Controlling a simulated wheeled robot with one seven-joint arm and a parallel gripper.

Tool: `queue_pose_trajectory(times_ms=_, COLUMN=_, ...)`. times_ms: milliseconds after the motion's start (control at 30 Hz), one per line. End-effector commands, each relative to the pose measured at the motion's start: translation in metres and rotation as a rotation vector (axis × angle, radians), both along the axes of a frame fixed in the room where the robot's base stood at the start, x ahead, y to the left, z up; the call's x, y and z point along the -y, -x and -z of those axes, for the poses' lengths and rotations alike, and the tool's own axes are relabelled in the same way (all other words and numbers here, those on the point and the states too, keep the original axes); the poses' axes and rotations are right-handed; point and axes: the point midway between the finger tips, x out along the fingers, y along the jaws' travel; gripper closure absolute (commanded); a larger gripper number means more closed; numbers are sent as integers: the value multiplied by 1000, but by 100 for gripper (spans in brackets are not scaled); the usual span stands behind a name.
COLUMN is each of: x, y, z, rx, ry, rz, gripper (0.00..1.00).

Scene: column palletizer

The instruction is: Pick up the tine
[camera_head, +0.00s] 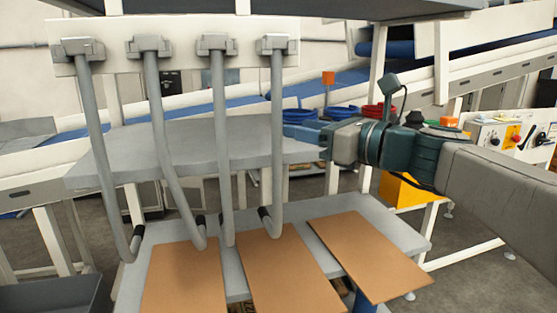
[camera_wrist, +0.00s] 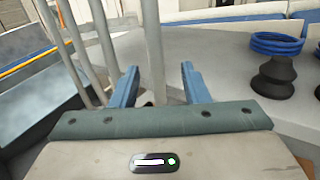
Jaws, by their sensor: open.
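Several long grey tines hang from brackets on a white beam; the rightmost tine (camera_head: 277,130) is nearest my gripper. Others hang to its left, including one second from right (camera_head: 221,130) and one at far left (camera_head: 100,150). They bend at the bottom, some showing black ends. My gripper (camera_head: 303,133) reaches in from the right, blue fingers open and pointing at the rightmost tine. In the wrist view a grey tine (camera_wrist: 155,45) appears in line with the gap between the open fingers (camera_wrist: 160,80). I cannot tell whether it is inside the gap or just beyond.
A grey shelf (camera_head: 165,150) lies close to the tines and gripper. Brown sheets (camera_head: 370,255) lie on a lower grey table. Blue rings (camera_wrist: 277,43) and a black bellows cup (camera_wrist: 273,78) stand at right in the wrist view. A conveyor runs behind.

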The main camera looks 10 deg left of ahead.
Motion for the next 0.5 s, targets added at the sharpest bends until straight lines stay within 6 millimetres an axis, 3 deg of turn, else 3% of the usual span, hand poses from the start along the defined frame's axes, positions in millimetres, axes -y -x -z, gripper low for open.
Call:
queue_pose_trajectory(times_ms=267, x=-22, y=-8, z=-1, rx=0, ry=1, rz=-2, gripper=58)
queue_pose_trajectory(times_ms=500, x=-55, y=-19, z=-1, rx=0, ry=2, rz=-1, gripper=58)
